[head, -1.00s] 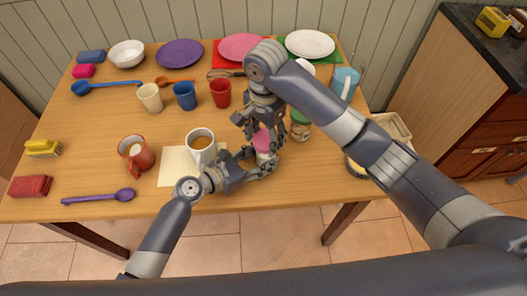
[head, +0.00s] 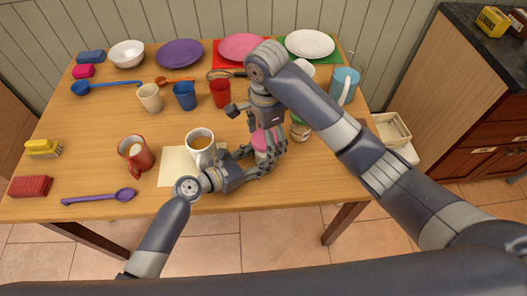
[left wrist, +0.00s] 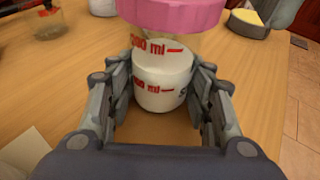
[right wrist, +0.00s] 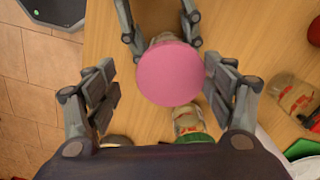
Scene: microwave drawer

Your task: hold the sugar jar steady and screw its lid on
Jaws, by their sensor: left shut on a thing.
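The sugar jar (left wrist: 160,85) is clear, with white contents and red markings, and stands upright on the table. Its pink lid (right wrist: 170,73) sits at its top; I cannot tell how tightly it is seated. My left gripper (head: 264,168) is shut around the jar's lower body, with a finger on each side in the left wrist view (left wrist: 162,110). My right gripper (right wrist: 165,95) points down over the lid. Its fingers are spread on both sides of the lid with gaps and do not touch it. In the head view, the right hand (head: 262,125) partly hides the lid.
A green-lidded jar (right wrist: 190,125) stands close to the sugar jar, and another glass jar (right wrist: 295,97) is farther off. A red cup (head: 220,93) stands behind.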

